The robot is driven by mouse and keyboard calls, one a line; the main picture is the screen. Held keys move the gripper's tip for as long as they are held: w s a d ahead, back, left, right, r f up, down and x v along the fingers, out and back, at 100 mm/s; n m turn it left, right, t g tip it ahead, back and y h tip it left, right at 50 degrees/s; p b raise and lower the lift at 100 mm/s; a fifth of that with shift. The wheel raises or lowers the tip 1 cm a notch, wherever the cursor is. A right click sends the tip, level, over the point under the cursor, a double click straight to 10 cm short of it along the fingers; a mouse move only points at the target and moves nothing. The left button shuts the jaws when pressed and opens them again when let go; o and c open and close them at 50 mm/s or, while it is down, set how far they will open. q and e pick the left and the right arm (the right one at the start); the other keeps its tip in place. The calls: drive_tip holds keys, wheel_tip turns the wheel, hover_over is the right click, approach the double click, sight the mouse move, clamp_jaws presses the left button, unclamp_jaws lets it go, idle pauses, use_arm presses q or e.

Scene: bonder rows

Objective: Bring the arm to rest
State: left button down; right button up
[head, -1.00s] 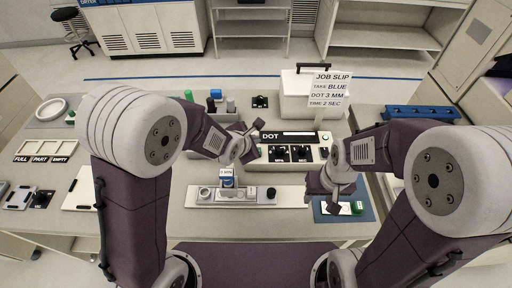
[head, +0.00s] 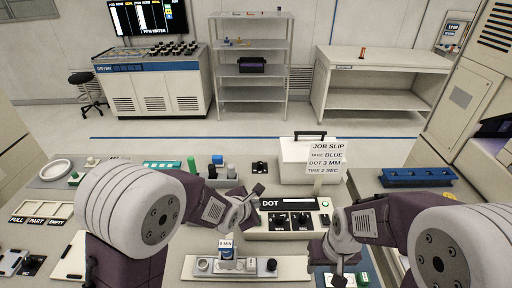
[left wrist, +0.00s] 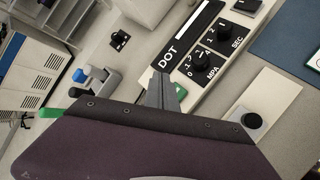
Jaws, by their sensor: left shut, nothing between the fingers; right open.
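My left gripper (head: 257,191) is shut and empty, above the bench beside the left end of the DOT controller (head: 288,222). In the left wrist view its closed fingers (left wrist: 166,88) show in front of the same controller with its black knobs (left wrist: 202,63). My right gripper (head: 338,279) is open, low over the blue mat (head: 374,279) at the front right, near a small green-topped item. Whether its fingers touch anything there I cannot tell. Both arms reach forward over the bench.
The job slip (head: 327,158) stands before a white case (head: 297,176). Shelves (head: 250,70) stand across the open floor.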

use_arm(q)
drive_tip(key=w+a+r+n+t+y, duration=0.1)
drive_tip(key=w+a+r+n+y, duration=0.15)
drive_tip(key=a, duration=0.55)
drive_tip(key=s+a+f+m+g, duration=0.1)
drive_tip(key=s+a+m+g, duration=0.1)
drive_tip(key=s+a+m, duration=0.4)
drive_tip(key=s+a+f+m+g, duration=0.1)
drive_tip(key=s+f+m+g, duration=0.1)
drive_tip(key=s+m, duration=0.5)
drive_tip(key=s+a+f+m+g+y, duration=0.1)
drive_tip(key=s+m+g, duration=0.3)
drive_tip(key=s+m, duration=0.4)
drive_tip(key=a+f+m, duration=0.1)
drive_tip(key=m, duration=0.2)
drive_tip(key=shift+a+f, duration=0.15)
drive_tip(key=shift+f, duration=0.25)
drive_tip(key=shift+m, duration=0.25)
